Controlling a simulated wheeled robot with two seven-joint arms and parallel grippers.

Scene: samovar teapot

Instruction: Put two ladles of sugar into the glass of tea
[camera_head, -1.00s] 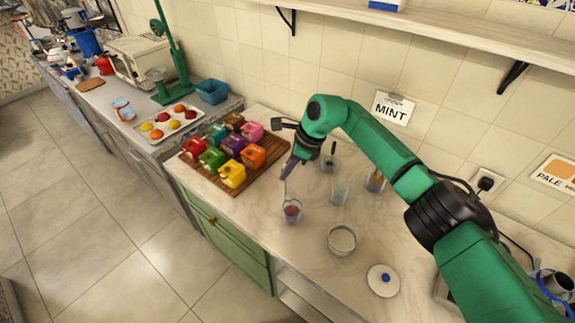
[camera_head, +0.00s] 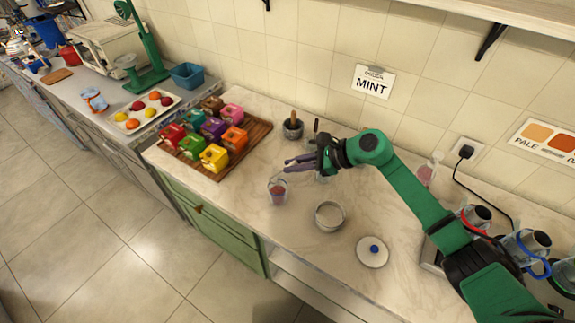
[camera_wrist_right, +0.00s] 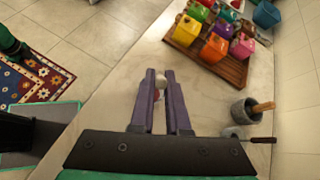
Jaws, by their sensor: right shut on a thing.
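The glass of tea (camera_head: 277,192) stands on the counter, with reddish-brown liquid in it. My right gripper (camera_head: 288,163) is above and just behind it, with its purple fingers pointing left. In the right wrist view its fingers (camera_wrist_right: 159,78) are shut on a small pale rounded thing, which I take to be the ladle (camera_wrist_right: 160,80). Most of the ladle is hidden, and I cannot tell whether it holds sugar. A round open bowl (camera_head: 330,216) with pale contents, apparently sugar, stands right of the glass.
A white lid with a blue knob (camera_head: 373,252) lies right of the bowl. A grey mortar (camera_head: 292,130) with a pestle stands at the back. Colourful boxes sit on a wooden board (camera_head: 258,136) to the left. Another clear glass is partly hidden under my right gripper.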

